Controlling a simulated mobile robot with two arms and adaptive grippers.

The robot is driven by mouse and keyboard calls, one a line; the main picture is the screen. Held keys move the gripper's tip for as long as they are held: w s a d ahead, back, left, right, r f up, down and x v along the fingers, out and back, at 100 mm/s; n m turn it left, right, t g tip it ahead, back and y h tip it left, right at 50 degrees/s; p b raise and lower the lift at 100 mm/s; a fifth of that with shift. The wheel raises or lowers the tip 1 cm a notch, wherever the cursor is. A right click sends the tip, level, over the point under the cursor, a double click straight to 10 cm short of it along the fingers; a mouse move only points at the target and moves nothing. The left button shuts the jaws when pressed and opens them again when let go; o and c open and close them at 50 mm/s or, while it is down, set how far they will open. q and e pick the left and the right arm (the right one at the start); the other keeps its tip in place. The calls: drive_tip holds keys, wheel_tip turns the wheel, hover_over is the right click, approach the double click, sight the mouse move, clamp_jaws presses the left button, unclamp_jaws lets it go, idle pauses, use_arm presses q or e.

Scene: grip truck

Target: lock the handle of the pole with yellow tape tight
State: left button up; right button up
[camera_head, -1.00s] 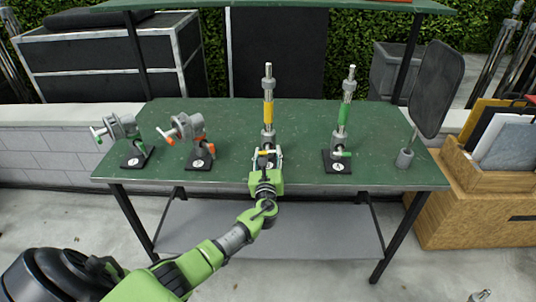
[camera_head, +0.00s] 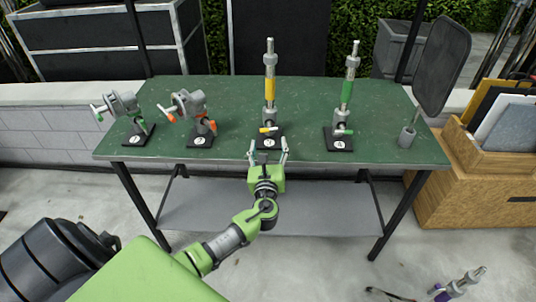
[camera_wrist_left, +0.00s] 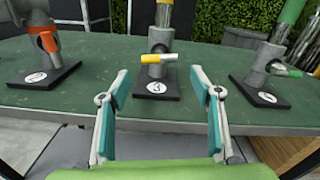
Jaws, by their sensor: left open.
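The pole with yellow tape (camera_head: 270,88) stands upright on a black base marked 3 (camera_wrist_left: 155,87), on the green table. Its small handle (camera_head: 268,129), yellow with a white end, sticks out sideways low on the clamp. The handle also shows in the left wrist view (camera_wrist_left: 158,58), lying roughly level. My left gripper (camera_head: 267,147) is open and empty in front of this base, at the table's front edge. In the left wrist view its two fingers (camera_wrist_left: 160,85) stand wide apart, with the base and handle beyond and between them. My right gripper is not in view.
A pole with green tape (camera_head: 347,92) stands to the right. Two tilted grey clamps, one with green parts (camera_head: 122,104) and one with orange parts (camera_head: 189,104), stand to the left. A dark panel on a stand (camera_head: 440,65) is at the right end. Bare table (camera_head: 228,98) lies between.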

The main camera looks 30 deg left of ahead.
use_arm(q)
drive_tip(key=shift+v, duration=2.2)
drive_tip(key=shift+f, duration=0.1)
